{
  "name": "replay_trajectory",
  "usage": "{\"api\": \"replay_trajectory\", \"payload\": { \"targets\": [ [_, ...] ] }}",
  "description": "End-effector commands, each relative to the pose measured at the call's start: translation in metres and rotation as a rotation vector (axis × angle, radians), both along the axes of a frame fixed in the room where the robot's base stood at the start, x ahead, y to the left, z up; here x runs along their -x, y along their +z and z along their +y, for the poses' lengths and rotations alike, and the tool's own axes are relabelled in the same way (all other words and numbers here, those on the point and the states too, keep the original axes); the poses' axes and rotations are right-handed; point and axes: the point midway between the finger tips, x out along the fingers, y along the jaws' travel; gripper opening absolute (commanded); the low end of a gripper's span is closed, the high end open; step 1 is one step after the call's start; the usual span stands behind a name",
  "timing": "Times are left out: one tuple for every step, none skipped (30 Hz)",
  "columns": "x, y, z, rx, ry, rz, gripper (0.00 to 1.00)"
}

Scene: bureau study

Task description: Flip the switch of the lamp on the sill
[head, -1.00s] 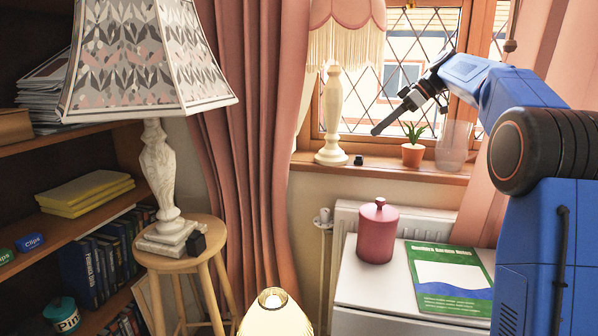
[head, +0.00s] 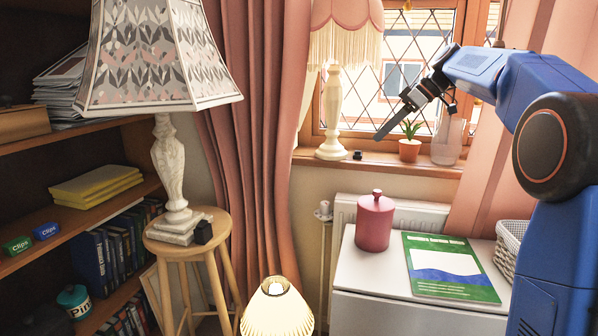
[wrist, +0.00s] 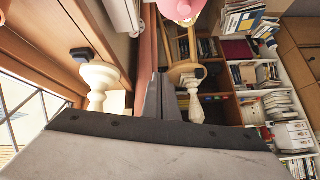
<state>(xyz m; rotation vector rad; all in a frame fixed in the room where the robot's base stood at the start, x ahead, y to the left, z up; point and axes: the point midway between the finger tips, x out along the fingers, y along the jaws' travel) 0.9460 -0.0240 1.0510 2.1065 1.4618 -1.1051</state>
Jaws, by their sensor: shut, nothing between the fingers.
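The sill lamp (head: 332,120) has a pink fringed shade and a cream turned base, and stands upright on the wooden window sill (head: 440,168). A small black switch box (head: 357,155) sits on the sill just right of its base. In the wrist view the black box (wrist: 85,55) shows at upper left, beside the cream lamp base (wrist: 98,82). My gripper (head: 378,138) is shut and empty, pointing down and left. In the head view its tip appears slightly above and right of the box, apart from it. My shut fingers (wrist: 160,97) also show in the wrist view.
A potted plant (head: 409,150) and a glass vase (head: 448,142) stand on the sill right of the switch. A second lamp (head: 170,165) with its own black box (head: 203,232) stands on a stool. A red canister (head: 375,222) and green booklet (head: 448,267) lie below on a white cabinet.

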Motion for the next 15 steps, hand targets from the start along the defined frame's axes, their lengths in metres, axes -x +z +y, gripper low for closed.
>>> {"api": "replay_trajectory", "payload": {
  "targets": [
    [0.010,0.000,0.002,0.009,-0.019,0.011,0.00],
    [0.015,-0.002,0.002,0.016,-0.034,0.019,0.00],
    [0.023,-0.003,0.003,0.023,-0.056,0.030,0.00],
    [0.030,-0.005,0.004,0.030,-0.074,0.040,0.00],
    [0.038,-0.006,0.005,0.039,-0.093,0.049,0.00],
    [0.048,-0.009,0.006,0.048,-0.122,0.063,0.00],
    [0.057,-0.012,0.006,0.059,-0.144,0.075,0.00],
    [0.066,-0.014,0.007,0.067,-0.168,0.085,0.00],
    [0.078,-0.019,0.008,0.079,-0.198,0.099,0.00],
    [0.087,-0.021,0.008,0.087,-0.221,0.108,0.00],
    [0.096,-0.025,0.008,0.097,-0.245,0.117,0.00],
    [0.108,-0.030,0.008,0.107,-0.275,0.130,0.00],
    [0.117,-0.033,0.008,0.116,-0.299,0.138,0.00],
    [0.126,-0.037,0.008,0.125,-0.321,0.146,0.00],
    [0.138,-0.043,0.008,0.135,-0.351,0.156,0.00]
  ]
}}
